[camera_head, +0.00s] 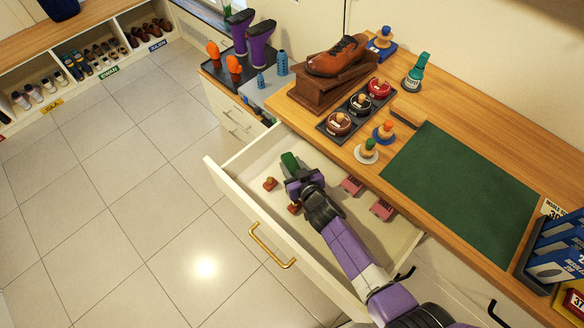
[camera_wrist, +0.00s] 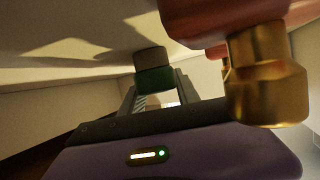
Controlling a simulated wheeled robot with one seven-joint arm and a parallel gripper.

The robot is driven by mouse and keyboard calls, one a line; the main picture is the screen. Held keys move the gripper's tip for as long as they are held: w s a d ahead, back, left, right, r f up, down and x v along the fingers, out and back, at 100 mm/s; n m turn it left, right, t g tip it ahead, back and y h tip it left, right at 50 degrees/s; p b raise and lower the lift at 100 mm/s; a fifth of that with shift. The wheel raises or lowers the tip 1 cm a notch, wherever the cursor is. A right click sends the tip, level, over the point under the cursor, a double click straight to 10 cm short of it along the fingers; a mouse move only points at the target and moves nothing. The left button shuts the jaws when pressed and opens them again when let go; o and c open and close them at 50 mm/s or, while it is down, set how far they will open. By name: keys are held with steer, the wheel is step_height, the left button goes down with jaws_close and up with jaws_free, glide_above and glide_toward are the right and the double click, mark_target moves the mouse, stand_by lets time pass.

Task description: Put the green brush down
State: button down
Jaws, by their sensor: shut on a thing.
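The green brush (camera_head: 289,160) is at the tip of my gripper (camera_head: 293,172), inside the open drawer (camera_head: 254,152). In the wrist view, the dark green brush (camera_wrist: 154,78) sits between the fingers of my gripper (camera_wrist: 154,92), which is shut on it. Most of the brush is hidden by the gripper, and I cannot tell whether it touches the drawer floor.
Small reddish pieces (camera_head: 270,183) and pinkish blocks (camera_head: 350,185) lie in the drawer near my arm. A red and gold object (camera_wrist: 264,80) looms close in the wrist view. The counter holds a green mat (camera_head: 465,190), a brown shoe (camera_head: 337,56) and tins (camera_head: 339,123).

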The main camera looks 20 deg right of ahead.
steer(key=shift+f, duration=0.1)
steer(key=c, duration=0.9)
jaws_free()
steer(key=shift+r, duration=0.35)
steer(key=p+v, duration=0.6)
steer(key=v, duration=0.6)
steer(key=shift+f, duration=0.2)
